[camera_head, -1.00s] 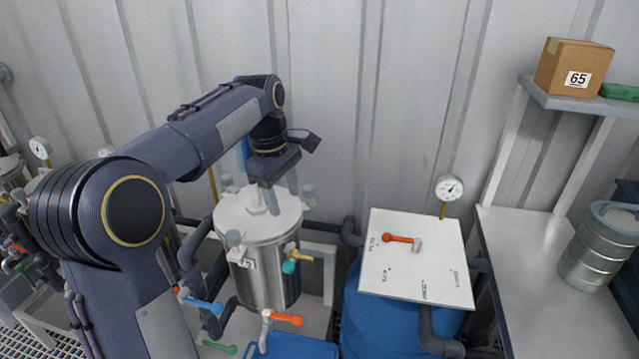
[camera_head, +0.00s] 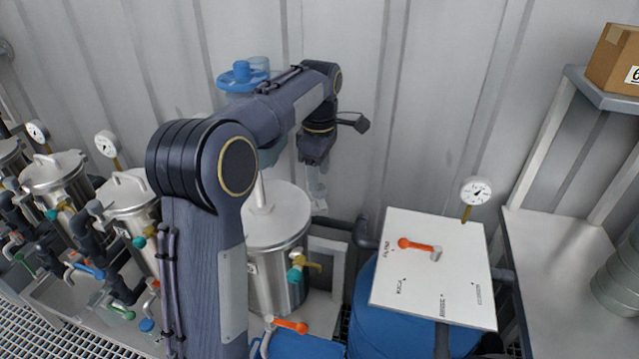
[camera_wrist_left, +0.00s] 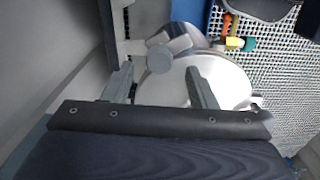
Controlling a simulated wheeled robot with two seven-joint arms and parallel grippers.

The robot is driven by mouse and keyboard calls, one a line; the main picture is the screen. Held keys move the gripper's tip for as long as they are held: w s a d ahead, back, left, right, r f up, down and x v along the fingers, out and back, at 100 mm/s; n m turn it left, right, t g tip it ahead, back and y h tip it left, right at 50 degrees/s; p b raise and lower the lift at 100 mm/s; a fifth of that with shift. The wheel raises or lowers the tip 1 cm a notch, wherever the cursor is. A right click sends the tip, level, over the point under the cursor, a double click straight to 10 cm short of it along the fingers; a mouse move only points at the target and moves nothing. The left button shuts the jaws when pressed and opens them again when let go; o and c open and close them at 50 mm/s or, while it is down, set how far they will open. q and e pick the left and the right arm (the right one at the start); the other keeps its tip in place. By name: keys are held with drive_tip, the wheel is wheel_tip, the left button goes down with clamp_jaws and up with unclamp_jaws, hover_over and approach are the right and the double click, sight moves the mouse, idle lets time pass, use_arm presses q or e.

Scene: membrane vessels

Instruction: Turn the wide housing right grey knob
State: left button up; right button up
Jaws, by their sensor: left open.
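The wide housing (camera_head: 265,225) is a steel cylinder with a pale round lid, left of centre in the head view and partly behind my left arm. Its right grey knob (camera_head: 319,197) sits at the lid's right edge. In the left wrist view the knob (camera_wrist_left: 160,57) has a round grey face and lies in line with the gap between the fingers, apparently just beyond the tips. My left gripper (camera_head: 314,173) points down over the knob; in the left wrist view its jaws (camera_wrist_left: 158,76) are open, and I see no contact. My right gripper is out of view.
A white panel (camera_head: 430,285) with an orange-handled valve lies on a blue drum at right. A pressure gauge (camera_head: 476,190) stands behind it. A teal-and-brass valve (camera_head: 299,270) juts from the housing's front. Smaller steel housings (camera_head: 57,175) stand at left. The corrugated wall is close behind.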

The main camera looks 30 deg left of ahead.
sight(320, 197)
use_arm(q)
drive_tip(key=shift+f, duration=1.75)
drive_tip(key=shift+c, duration=0.2)
drive_tip(key=c, duration=0.9)
